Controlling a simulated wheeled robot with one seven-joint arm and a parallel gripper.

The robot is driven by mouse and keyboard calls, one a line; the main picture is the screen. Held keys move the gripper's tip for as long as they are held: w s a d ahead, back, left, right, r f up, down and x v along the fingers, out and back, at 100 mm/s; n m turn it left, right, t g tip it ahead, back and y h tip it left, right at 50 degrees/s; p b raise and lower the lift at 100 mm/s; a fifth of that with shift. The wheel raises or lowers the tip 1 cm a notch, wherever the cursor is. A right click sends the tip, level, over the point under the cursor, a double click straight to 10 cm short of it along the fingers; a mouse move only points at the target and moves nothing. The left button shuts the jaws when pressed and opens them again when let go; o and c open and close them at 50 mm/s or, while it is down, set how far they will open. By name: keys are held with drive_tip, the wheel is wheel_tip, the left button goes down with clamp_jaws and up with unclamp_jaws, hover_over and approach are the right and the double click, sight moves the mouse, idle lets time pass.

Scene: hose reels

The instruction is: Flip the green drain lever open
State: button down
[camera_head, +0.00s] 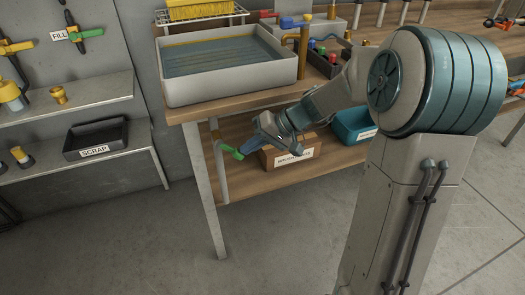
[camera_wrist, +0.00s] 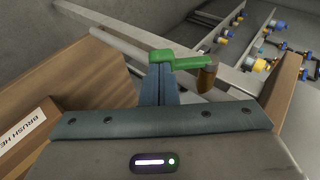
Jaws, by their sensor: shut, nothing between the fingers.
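The green drain lever (camera_head: 232,151) is on a pipe below the grey basin (camera_head: 228,92) at the table's front left. In the wrist view the green lever (camera_wrist: 180,58) lies across just beyond my fingertips, with a brass fitting (camera_wrist: 206,78) at its right end. My gripper (camera_head: 243,152) is at the lever, and in the wrist view its blue fingers (camera_wrist: 160,72) are together with nothing between them. The fingertips look very close to the lever; I cannot tell for sure whether they touch it.
A cardboard box (camera_head: 291,152) with a label and a teal bin (camera_head: 352,124) stand on the lower shelf beside my gripper. The table leg (camera_head: 205,195) is close to the left. Wall shelves at the left hold a SCRAP tray (camera_head: 95,138). The floor in front is clear.

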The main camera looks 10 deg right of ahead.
drive_tip(key=f+y+b, duration=0.1)
drive_tip(key=a+f+y+b, duration=0.1)
drive_tip(key=y+b, duration=0.1)
drive_tip(key=f+m+y+b, duration=0.1)
drive_tip(key=y+b, duration=0.1)
drive_tip(key=shift+s+a+f, duration=0.2)
drive_tip(key=shift+a+f, duration=0.1)
drive_tip(key=shift+f, duration=0.1)
drive_tip(key=shift+r, duration=0.25)
drive_tip(key=p, duration=0.4)
approach(242, 159)
drive_tip(key=d, duration=0.1)
drive_tip(key=w+d, duration=0.1)
drive_tip(key=d, duration=0.1)
drive_tip(key=d+r, duration=0.1)
drive_tip(key=shift+w+d, duration=0.35)
drive_tip(key=shift+a+r+g, duration=0.1)
drive_tip(key=shift+g, duration=0.2)
